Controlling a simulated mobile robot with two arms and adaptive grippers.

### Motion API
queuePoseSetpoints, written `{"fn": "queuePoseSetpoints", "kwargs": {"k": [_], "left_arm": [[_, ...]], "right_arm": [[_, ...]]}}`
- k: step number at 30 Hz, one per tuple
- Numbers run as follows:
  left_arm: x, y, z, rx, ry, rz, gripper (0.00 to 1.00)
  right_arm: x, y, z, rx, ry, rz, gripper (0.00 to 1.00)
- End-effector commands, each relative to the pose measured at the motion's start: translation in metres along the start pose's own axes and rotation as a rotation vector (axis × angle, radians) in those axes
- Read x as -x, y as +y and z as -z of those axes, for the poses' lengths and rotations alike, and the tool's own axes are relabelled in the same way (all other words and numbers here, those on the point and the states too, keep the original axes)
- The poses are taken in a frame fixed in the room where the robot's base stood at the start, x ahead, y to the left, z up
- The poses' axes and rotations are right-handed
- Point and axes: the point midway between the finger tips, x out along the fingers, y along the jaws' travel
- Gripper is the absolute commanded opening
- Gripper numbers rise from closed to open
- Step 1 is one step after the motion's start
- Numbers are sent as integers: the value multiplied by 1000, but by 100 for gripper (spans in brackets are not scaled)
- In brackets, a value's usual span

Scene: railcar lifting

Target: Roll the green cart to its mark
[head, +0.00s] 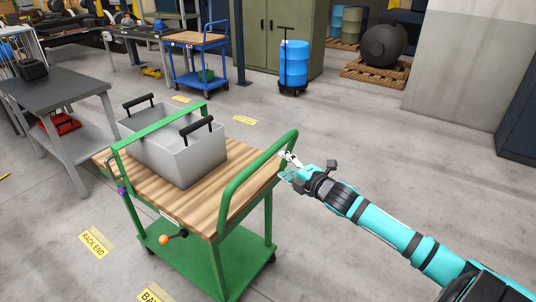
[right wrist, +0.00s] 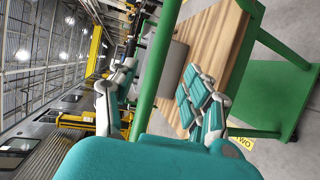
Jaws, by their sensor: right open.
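The green cart (head: 200,258) has a wooden top, a lower green shelf and a raised green push bar at each end. A grey open bin (head: 185,160) with black handles stands on its top. My right gripper (head: 286,165) is at the cart's right push bar (head: 262,158). In the right wrist view the open fingers (right wrist: 156,92) lie on either side of the green bar (right wrist: 158,75); whether they touch it I cannot tell. My left gripper is out of view. Yellow floor marks read RACK END (head: 95,242) and, partly cut off, BAY (head: 152,294).
A grey table (head: 62,85) stands left of the cart. A blue cart (head: 207,76), a blue barrel (head: 294,62) on a dolly and a green cabinet (head: 285,30) are behind. More yellow marks (head: 244,120) lie beyond the cart. Open floor lies to the right.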

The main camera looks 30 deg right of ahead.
Motion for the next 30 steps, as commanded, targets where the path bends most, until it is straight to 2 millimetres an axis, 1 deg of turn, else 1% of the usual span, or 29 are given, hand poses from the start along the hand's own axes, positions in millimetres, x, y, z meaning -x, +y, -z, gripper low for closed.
{"fn": "queuePoseSetpoints", "kwargs": {"k": [1, 9, 15, 21, 30], "left_arm": [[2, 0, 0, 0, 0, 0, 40], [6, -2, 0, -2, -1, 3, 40], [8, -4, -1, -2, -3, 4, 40], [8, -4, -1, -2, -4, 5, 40], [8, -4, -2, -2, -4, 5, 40]], "right_arm": [[-10, 3, 0, -2, -1, -4, 50], [-56, 3, 0, -3, -1, -3, 50], [-84, 2, 0, -1, 0, -2, 50], [-97, 1, 1, 0, 1, -1, 50], [-98, 0, 1, 0, 1, -1, 50]]}}
